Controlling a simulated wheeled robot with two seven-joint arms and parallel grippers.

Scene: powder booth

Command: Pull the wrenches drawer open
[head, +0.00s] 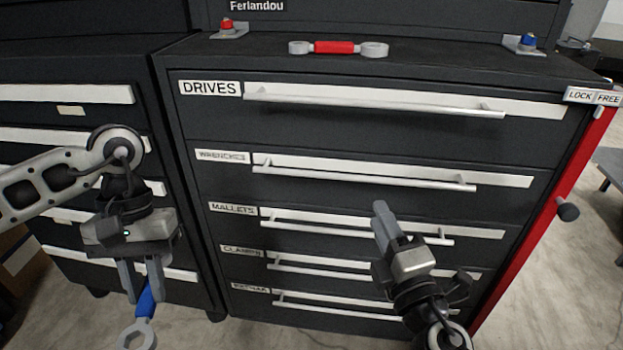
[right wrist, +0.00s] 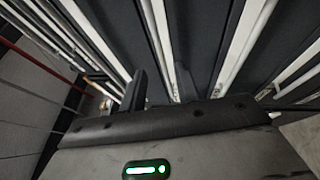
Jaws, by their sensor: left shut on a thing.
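The drawer labelled WRENCHES (head: 300,199) is the second from the top in the dark cabinet and looks shut. Its long silver bar handle (head: 330,175) runs across the front. My right gripper (head: 384,212) shows in front of the MALLETS drawer, its fingertips just below the wrenches handle in the head view and not visibly on it. Its two fingers stand apart in the right wrist view (right wrist: 160,88), with nothing clearly gripped. My left gripper (head: 147,282) points down at the left and is shut on a blue wrench (head: 145,305).
Above is the DRIVES drawer (head: 350,125); MALLETS (head: 310,226) and others are below. A red-handled wrench (head: 335,47) lies on the cabinet top between two small holders. A red bar (head: 545,225) with a dark knob (head: 568,210) runs down the right side, under a LOCK/FREE plate (head: 592,96).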

